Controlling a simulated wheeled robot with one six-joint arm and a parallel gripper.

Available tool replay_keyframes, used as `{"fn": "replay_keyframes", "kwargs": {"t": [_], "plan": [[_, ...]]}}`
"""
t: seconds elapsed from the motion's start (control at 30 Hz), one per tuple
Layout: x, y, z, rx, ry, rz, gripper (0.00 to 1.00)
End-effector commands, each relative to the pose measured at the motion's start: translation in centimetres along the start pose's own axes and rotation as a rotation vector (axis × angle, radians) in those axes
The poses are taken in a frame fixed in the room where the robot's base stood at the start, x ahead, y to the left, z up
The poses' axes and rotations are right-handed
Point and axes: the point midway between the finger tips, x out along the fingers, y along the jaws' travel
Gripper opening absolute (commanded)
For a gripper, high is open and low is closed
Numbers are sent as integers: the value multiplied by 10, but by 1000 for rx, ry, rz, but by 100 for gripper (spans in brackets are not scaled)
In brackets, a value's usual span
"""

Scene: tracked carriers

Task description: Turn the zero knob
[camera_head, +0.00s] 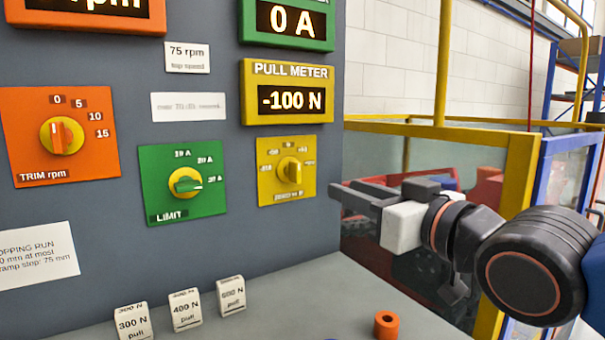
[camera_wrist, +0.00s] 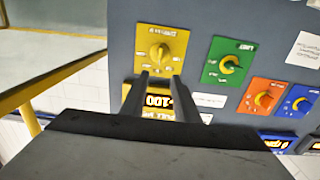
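The zero knob (camera_head: 290,170) is a yellow knob on a square yellow plate with a scale around it and small lettering below, too blurred to read surely. It sits under the yellow pull meter (camera_head: 289,92), which reads -100 N. In the wrist view, which is upside down, the knob (camera_wrist: 159,52) shows just beyond the fingertips, its ridge close to vertical. My gripper (camera_head: 346,187) is to the right of the knob in the head view, apart from it. In the wrist view its two fingers (camera_wrist: 159,86) are spread with an empty gap between them.
On the shelf below stand several pull blocks (camera_head: 187,311) and an orange ring (camera_head: 387,325). A yellow-framed enclosure (camera_head: 519,166) is at right.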

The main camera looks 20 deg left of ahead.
Motion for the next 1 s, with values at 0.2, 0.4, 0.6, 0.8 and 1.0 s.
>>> {"fn": "replay_keyframes", "kwargs": {"t": [0.2, 0.4, 0.6, 0.8, 1.0], "plan": [[30, 0, 1, 0, -3, 1, 28], [58, 0, 1, 0, -2, 1, 28], [88, 1, 1, 0, -3, 1, 28], [117, 1, 1, -1, -3, 1, 28], [143, 1, 1, 0, -2, 1, 28]]}}
